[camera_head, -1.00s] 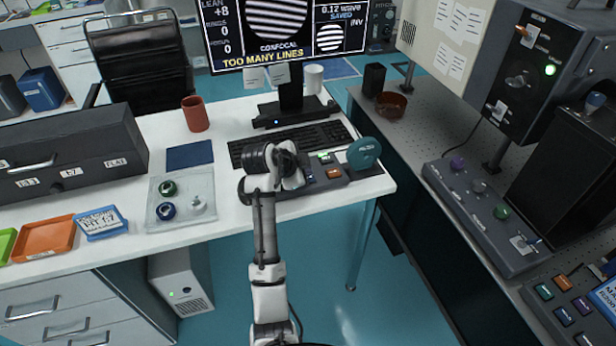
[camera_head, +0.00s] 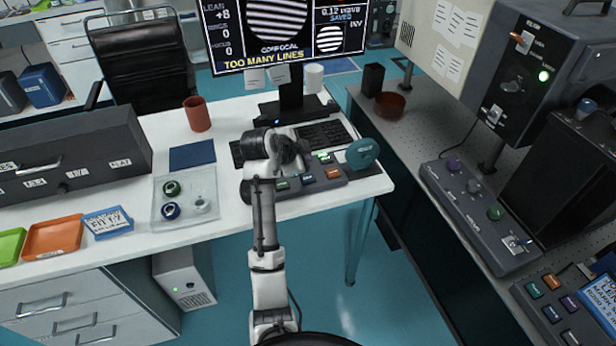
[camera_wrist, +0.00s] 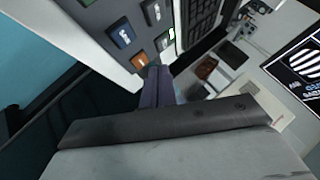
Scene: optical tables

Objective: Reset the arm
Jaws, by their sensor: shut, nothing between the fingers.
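My arm rises from the bottom of the head view and bends over the front edge of the white desk (camera_head: 130,238). My gripper (camera_wrist: 165,85) shows in the wrist view as narrow fingers beyond the dark wrist housing, shut and empty. In the head view the fingers are hidden behind the arm's upper end. That end is beside the button panel (camera_head: 322,176), which has green, blue and orange buttons; the panel also shows in the wrist view (camera_wrist: 108,20). I cannot tell how far above the desk the gripper is.
A keyboard (camera_head: 318,136) and a monitor (camera_head: 285,30) reading "TOO MANY LINES" stand behind the arm. A teal round object (camera_head: 362,153) is right of the panel. A clear tray (camera_head: 185,213) with knobs and a red cup (camera_head: 197,113) are left. Blue floor lies open right of the arm.

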